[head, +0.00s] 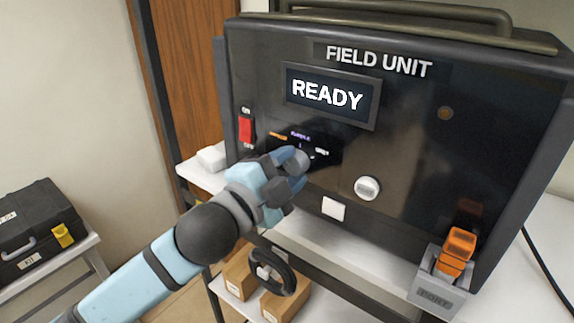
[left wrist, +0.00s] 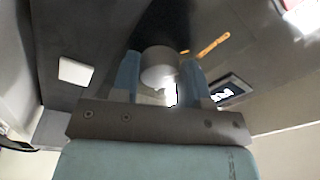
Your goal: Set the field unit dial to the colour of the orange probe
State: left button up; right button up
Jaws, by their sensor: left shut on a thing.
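The field unit (head: 420,130) is a large dark case whose screen (head: 328,95) reads READY. The orange probe (head: 457,250) sits in the grey port (head: 437,292) at the lower right. My left gripper (head: 294,168) is shut on the dial (head: 300,158) on the front panel. An orange mark lies up and left of the dial, a small purple label above it, and a white mark to its right. In the left wrist view the round grey dial (left wrist: 158,66) is between the two blue fingers. Its pointer direction is unclear. My right gripper is not in view.
A red switch (head: 246,130) is left of the dial. A round white knob (head: 367,188) and a white square (head: 333,209) are to its right and below. Cardboard boxes (head: 285,302) stand on a lower shelf. A black toolbox (head: 38,232) is at left.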

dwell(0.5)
pick_arm(q)
jog(key=o, duration=0.9)
jog(key=shift+o, duration=0.2)
jog(key=shift+s+a+f, duration=0.1)
jog(key=shift+s+a, duration=0.15)
jog(key=shift+s, duration=0.15)
jog(key=r+p+v, duration=0.1)
jog(key=p+v, duration=0.3)
jog(key=v, duration=0.8)
jog(key=shift+s+a+f, duration=0.25)
jog(key=shift+s+f, duration=0.1)
jog(key=shift+f, duration=0.05)
